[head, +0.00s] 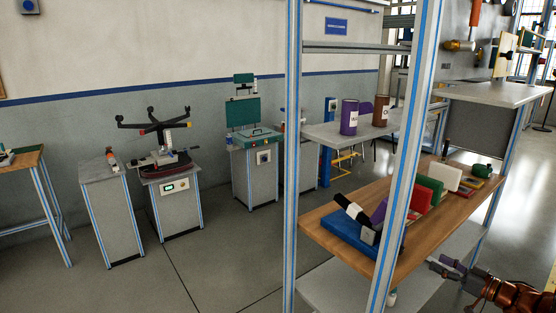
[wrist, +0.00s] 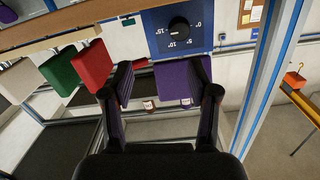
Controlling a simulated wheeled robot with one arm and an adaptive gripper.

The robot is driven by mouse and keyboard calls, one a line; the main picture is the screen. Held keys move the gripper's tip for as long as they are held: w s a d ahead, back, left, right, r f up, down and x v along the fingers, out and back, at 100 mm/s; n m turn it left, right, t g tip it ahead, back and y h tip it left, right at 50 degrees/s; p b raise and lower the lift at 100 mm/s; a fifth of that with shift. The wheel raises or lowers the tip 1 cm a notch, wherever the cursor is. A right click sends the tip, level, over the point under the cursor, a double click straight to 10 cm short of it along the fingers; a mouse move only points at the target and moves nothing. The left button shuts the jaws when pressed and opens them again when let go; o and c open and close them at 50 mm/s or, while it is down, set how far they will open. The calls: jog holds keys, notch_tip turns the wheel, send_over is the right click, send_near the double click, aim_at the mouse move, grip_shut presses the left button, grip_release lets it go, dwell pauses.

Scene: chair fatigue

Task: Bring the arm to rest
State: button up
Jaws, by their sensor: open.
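My gripper (wrist: 163,78) is open in the wrist view, its two dark fingers apart with nothing seen gripped. A purple panel (wrist: 180,82) shows beyond and between the fingers; I cannot tell how far off it is. In the head view my arm reaches in from the lower right corner, and my gripper (head: 438,264) is beside the wooden shelf board (head: 432,232), at its near right side. Its fingers are too small there to read. The wrist view looks turned over, with the shelf board (wrist: 62,24) at the top.
A blue base (head: 340,238) with a dial, a red panel (head: 421,200), a green panel (head: 430,187) and a white panel (head: 447,177) stand on the board. A shelf post (head: 408,150) rises in front.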

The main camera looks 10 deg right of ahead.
jog(key=w+d+r+m+h, duration=0.2)
jog(key=w+d+r+h, duration=0.1)
jog(key=w+r+h, duration=0.6)
jog(key=s+a+r+m+g+h, duration=0.4)
jog(key=s+r+h, duration=0.2)
jog(key=s+a+f+g+y, duration=0.2)
jog(key=s+a+g, duration=0.2)
jog(key=s+a, duration=0.8)
jog(key=s+a+f+n+g+y, duration=0.1)
jog(key=s+a+g, duration=0.3)
jog(key=s+a, duration=0.8)
jog(key=s+a+f+g+y, duration=0.3)
jog(key=s+a, duration=0.9)
jog(key=s, duration=0.6)
jog(key=shift+f+n+g, duration=0.3)
jog(key=shift+f+g, duration=0.15)
jog(key=shift+g, duration=0.35)
